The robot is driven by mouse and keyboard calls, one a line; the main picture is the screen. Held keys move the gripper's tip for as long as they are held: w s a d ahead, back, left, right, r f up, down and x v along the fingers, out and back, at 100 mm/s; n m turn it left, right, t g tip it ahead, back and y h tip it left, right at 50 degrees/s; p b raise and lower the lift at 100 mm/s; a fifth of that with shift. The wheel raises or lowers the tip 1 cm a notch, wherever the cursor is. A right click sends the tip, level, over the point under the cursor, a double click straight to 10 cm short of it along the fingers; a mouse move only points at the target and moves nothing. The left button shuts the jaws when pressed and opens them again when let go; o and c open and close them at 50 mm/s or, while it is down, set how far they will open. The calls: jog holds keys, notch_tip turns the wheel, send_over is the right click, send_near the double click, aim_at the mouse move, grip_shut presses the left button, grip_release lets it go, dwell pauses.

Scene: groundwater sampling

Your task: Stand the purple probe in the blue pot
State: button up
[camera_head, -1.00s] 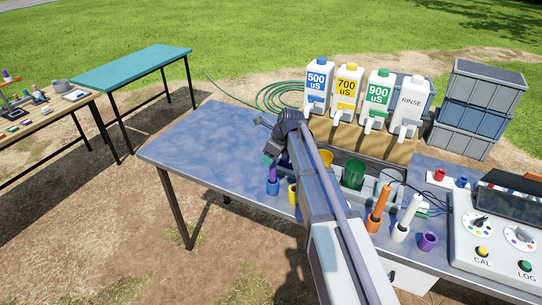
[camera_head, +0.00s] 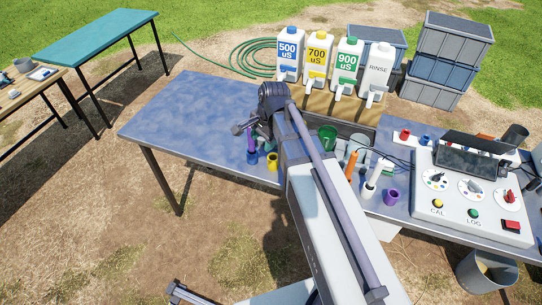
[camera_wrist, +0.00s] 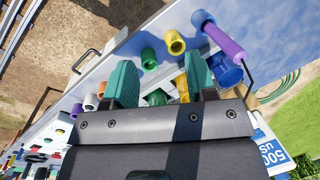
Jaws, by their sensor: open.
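The purple probe (camera_head: 250,136) appears to stand upright in the blue pot (camera_head: 252,158), near the front edge of the blue-topped table. The probe (camera_wrist: 226,42) and the blue pot (camera_wrist: 228,72) also show at the upper right of the wrist view, where the probe looks slanted. How deep it sits cannot be told. My gripper (camera_wrist: 160,80) is open, its two teal fingers spread. The probe lies to the right of the fingers, not between them. In the head view my arm hides most of the gripper.
A yellow pot (camera_head: 272,163) stands just right of the blue pot. Labelled bottles (camera_head: 318,62) stand behind. The table's left part is clear.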

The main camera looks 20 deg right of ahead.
jog(key=s+n+g+h, duration=0.1)
jog(key=s+n, duration=1.1)
jog(key=shift+s+a+f+n+h, duration=0.15)
jog(key=shift+a+n+h, duration=0.15)
jog(key=shift+h, duration=0.1)
notch_tip(320, 180, down, 8)
jog(key=b, duration=0.7)
jog(key=shift+b, duration=0.4)
